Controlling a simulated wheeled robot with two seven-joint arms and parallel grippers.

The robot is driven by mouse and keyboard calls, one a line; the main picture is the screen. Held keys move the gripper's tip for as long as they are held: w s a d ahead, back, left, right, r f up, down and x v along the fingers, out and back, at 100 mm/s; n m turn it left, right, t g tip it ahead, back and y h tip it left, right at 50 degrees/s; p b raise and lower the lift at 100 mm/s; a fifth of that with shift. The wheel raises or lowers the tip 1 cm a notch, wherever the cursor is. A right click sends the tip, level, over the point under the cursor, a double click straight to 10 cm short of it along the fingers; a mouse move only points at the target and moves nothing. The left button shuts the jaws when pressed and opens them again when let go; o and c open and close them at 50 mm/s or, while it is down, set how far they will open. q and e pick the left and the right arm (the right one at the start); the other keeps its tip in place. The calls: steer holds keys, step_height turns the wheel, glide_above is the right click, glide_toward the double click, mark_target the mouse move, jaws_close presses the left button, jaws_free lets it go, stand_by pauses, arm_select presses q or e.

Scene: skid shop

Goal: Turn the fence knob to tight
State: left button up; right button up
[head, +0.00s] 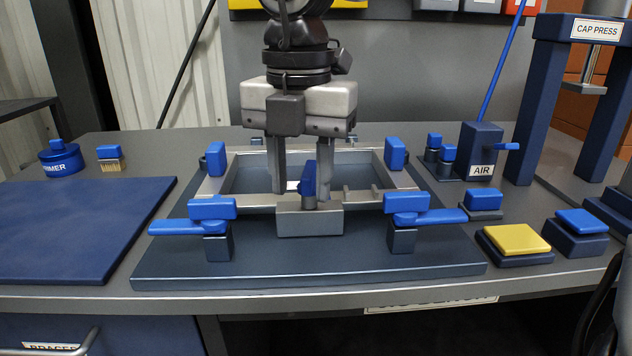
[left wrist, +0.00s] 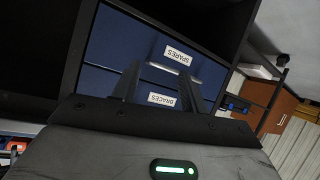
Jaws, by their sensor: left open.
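A blue upright knob (head: 309,178), which looks like the fence knob, stands on a grey block (head: 310,221) at the front middle of the light-grey frame. My right gripper (head: 302,194) points straight down over it, its fingers apart. One finger is left of the knob with a clear gap; the other is close on the right. I cannot tell whether that finger touches the knob. No tight mark can be read. My left gripper (left wrist: 160,85) is open and empty in the left wrist view, facing drawer fronts labelled SPARES and BRACES.
Blue-handled clamps (head: 212,208) and (head: 408,203) flank the block on the dark base plate (head: 310,268). A yellow pad (head: 516,239), a blue pad (head: 580,221) and the AIR post (head: 480,150) are at right. A blue mat (head: 80,225) lies at left.

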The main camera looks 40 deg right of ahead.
steer(key=shift+w+f, duration=0.3)
steer(key=shift+f, duration=0.05)
arm_select(q)
steer(key=shift+m+g+h, duration=0.3)
steer(key=shift+g, duration=0.5)
steer(key=shift+w+d+r+p, duration=0.1)
steer(key=shift+d+r+p, duration=0.15)
steer(key=shift+r+p, duration=0.7)
steer(key=shift+w+d+r+p, duration=0.1)
steer(key=shift+d+r+p, duration=0.25)
steer(key=shift+p, duration=1.1)
steer(key=shift+d+r+p, duration=0.2)
steer(key=shift+r+p, duration=0.5)
steer(key=shift+p, duration=0.5)
arm_select(e)
step_height(320, 180, up, 8)
steer(key=shift+r, duration=0.2)
